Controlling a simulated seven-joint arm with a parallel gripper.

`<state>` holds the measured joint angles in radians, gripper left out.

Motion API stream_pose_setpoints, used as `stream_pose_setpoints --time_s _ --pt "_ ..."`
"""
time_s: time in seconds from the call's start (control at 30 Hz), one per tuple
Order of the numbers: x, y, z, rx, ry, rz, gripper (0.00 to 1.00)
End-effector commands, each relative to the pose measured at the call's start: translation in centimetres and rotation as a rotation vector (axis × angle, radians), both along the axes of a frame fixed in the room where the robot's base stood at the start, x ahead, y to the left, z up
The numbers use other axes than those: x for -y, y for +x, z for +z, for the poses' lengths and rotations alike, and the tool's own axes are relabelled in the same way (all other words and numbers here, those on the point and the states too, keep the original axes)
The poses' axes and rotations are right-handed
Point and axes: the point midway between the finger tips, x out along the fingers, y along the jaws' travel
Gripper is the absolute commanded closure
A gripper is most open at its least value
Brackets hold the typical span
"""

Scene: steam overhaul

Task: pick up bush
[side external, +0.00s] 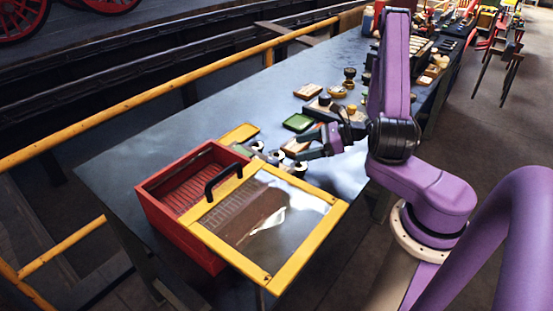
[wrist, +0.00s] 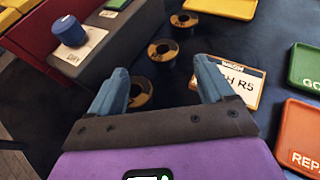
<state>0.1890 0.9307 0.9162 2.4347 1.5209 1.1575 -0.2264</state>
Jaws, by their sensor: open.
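Several dark rings with tan labelled bases stand on the table, and I cannot tell which is the bush. In the wrist view one ring (wrist: 140,93) is partly behind my left finger, another ring (wrist: 162,50) lies just beyond the fingertips, and a third ring (wrist: 183,20) is farther off. A yellow-edged card (wrist: 240,84) ends in "H R5", its start hidden by my right finger. My gripper (wrist: 162,70) is open, with nothing held between its blue fingers. In the side view my gripper (side external: 305,147) is above the table beside the rings (side external: 299,169).
A red box (side external: 172,222) with a yellow-framed clear lid (side external: 272,275) stands at the table's near end. A grey block with a blue cylinder (wrist: 69,30) is left in the wrist view. Green (wrist: 305,70) and orange (wrist: 300,135) trays lie right.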

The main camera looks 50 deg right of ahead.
Motion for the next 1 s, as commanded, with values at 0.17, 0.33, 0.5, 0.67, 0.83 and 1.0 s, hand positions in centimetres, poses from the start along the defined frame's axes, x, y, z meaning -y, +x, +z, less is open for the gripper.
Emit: stream_pose_setpoints --time_s 0.17,0.33,0.5,0.67,0.83,1.0 --pt "-1.2 1.8 -0.9 0.001 0.000 0.001 0.19" --pt "-1.6 2.5 -1.2 0.001 0.000 0.001 0.19" --pt "-2.6 4.1 -2.3 0.000 0.001 0.004 0.19" --pt "-3.5 5.7 -3.1 0.000 0.001 0.002 0.19" --pt "-3.8 6.3 -3.4 0.001 0.000 -0.001 0.19" --pt "-3.8 6.3 -3.3 0.001 0.000 -0.001 0.19"
